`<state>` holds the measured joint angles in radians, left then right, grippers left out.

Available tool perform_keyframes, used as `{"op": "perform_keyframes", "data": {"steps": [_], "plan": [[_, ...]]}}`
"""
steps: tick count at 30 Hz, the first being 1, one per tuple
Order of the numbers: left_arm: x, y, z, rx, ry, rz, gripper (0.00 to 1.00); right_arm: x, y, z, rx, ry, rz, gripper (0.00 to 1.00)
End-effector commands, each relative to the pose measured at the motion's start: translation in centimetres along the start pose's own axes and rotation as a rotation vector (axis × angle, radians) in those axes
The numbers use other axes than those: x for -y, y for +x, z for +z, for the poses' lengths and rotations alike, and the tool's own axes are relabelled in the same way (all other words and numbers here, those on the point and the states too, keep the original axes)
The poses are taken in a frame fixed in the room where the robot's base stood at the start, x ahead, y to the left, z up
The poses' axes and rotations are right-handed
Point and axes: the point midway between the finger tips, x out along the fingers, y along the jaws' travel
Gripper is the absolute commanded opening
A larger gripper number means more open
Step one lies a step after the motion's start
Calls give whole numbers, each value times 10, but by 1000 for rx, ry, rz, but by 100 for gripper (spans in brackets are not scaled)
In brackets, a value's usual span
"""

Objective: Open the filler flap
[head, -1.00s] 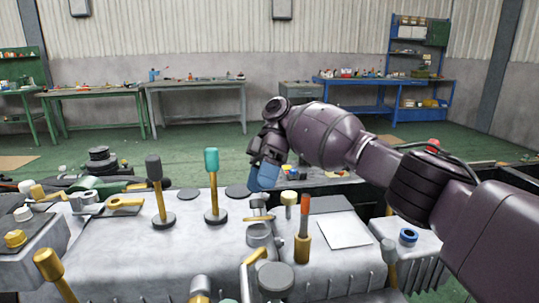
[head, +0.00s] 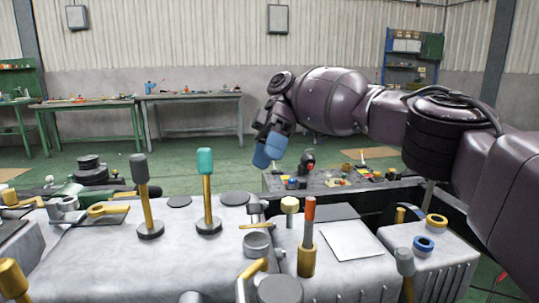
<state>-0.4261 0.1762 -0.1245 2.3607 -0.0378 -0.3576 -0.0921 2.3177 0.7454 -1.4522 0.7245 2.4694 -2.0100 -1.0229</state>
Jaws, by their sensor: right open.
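My right gripper (head: 268,152), with blue fingertips, hangs in the air above the far edge of the grey chassis (head: 110,262). It is open and empty, apart from everything on the chassis. I cannot tell for sure which part is the filler flap. A pale square plate (head: 352,241) lies flat on the chassis top at the right, below and to the right of the gripper. A short open grey cylinder (head: 257,245) stands left of it, with a yellow lever (head: 262,226) beside it. My left gripper is not in view.
A teal-topped lever (head: 205,162) and a grey-topped lever (head: 139,168) stand on the left. A red-topped lever (head: 309,209) stands near the plate. A control panel (head: 270,182) with knobs is behind the chassis. Blue (head: 423,244) and yellow (head: 437,219) rings sit at right.

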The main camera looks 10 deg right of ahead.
Motion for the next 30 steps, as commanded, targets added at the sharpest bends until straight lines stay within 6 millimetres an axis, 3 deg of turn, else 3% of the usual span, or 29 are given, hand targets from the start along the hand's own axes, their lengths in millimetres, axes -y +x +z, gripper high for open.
{"op": "perform_keyframes", "data": {"steps": [23, 30], "plan": [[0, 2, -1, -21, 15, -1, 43, 2, -13, 1, -5, 1, 5, 56], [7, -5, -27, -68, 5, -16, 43, 13, 0, -1, 85, -125, 59, 56]]}}
